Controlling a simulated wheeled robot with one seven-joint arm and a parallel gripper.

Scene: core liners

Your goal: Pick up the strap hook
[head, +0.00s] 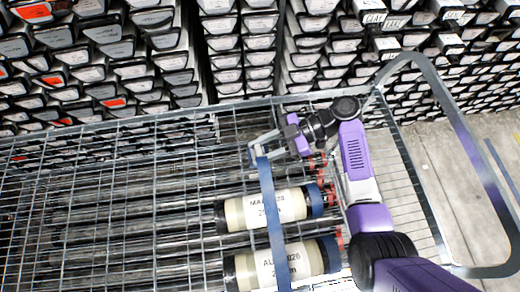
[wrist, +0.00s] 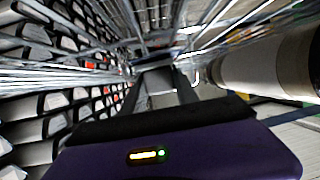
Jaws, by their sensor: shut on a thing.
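My gripper (head: 264,144) is above the wire cage trolley, at the upper end of a blue-grey strap (head: 272,205). It is shut on the strap hook, a small grey piece at the strap's upper end; the fingers largely hide it in the head view. In the wrist view my gripper's dark fingers (wrist: 160,88) reach forward, with a grey surface between their tips. The strap runs down from there across two pale core liners.
The two labelled core liners, upper (head: 270,209) and lower (head: 282,264), have blue and black ends and lie in the wire trolley (head: 110,215). Stacked core boxes (head: 150,60) fill racks behind. The trolley's bent handle (head: 455,120) rises at right, beside open floor (head: 440,165).

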